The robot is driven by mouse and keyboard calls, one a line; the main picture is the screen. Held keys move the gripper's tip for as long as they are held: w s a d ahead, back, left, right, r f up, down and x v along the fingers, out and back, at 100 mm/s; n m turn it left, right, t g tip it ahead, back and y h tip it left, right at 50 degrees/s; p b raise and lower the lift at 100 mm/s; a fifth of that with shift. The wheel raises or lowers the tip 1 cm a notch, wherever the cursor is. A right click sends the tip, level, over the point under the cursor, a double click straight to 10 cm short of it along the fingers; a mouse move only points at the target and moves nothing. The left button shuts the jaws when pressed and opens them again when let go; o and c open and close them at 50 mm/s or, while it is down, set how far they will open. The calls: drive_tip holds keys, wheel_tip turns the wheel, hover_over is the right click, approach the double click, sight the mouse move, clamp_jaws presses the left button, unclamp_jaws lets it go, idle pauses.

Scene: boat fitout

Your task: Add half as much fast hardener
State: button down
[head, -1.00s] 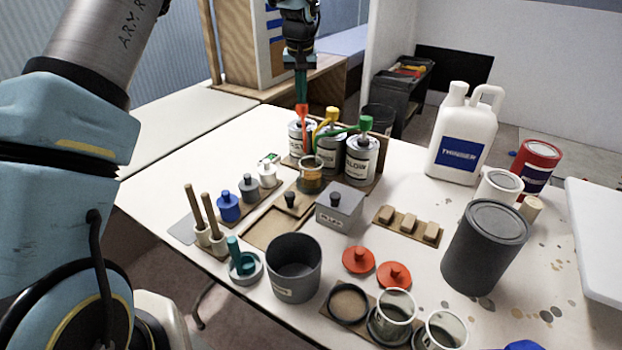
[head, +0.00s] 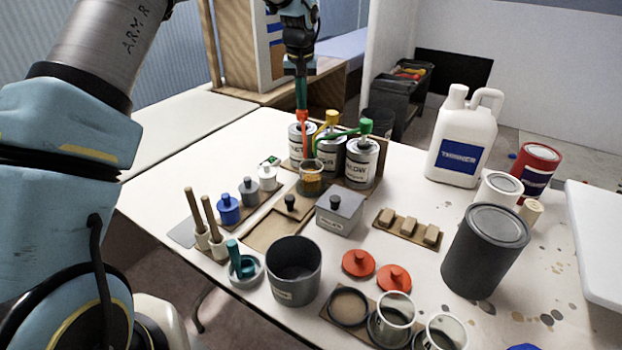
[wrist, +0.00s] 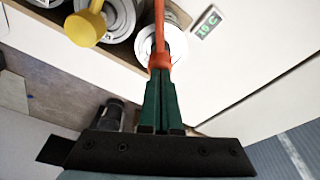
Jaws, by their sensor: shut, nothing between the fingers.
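The fast hardener can (head: 299,143), its label partly covered, stands at the left of a row of three cans and has a red pump (head: 304,118). My gripper (head: 302,107) is shut and empty, pointing down with its tips at the top of the red pump head. In the wrist view, the green fingers (wrist: 160,72) are together over the red pump head (wrist: 159,60), seeming to touch it. A clear cup (head: 311,184) with amber liquid stands in front of the cans, near the red spout's end. Its exact level is hard to read.
The middle can has a yellow pump (head: 331,117), and the SLOW can (head: 362,165) has a green one, both close on the right. A grey lidded box (head: 340,210) and a thinner jug (head: 462,145) stand nearby.

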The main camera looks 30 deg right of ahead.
drive_tip(key=shift+r+p, duration=0.95)
drive_tip(key=shift+r, duration=0.5)
drive_tip(key=shift+r, duration=0.1)
drive_tip(key=shift+r+p, duration=1.2)
drive_tip(key=shift+r, duration=0.3)
drive_tip(key=shift+f, duration=0.1)
